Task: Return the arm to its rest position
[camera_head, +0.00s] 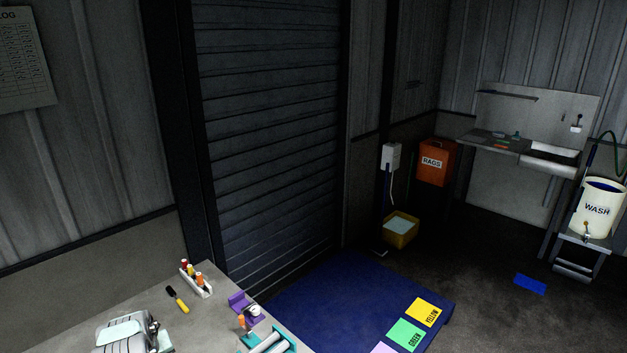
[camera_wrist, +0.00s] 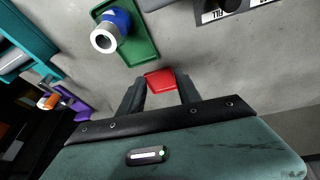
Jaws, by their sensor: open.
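My gripper (camera_wrist: 160,90) shows in the wrist view, with its two dark fingers apart. A small red square piece (camera_wrist: 160,79) shows at the gap between the fingertips; I cannot tell how far beyond them it lies. The grey bench top (camera_wrist: 185,45) fills the view past the fingers. My gripper is not seen in the head view.
A FILL-labelled dark block (camera_wrist: 222,12) is at upper right. The head view shows the bench (camera_head: 60,318), purple holder (camera_head: 240,299) and blue mat (camera_head: 335,295).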

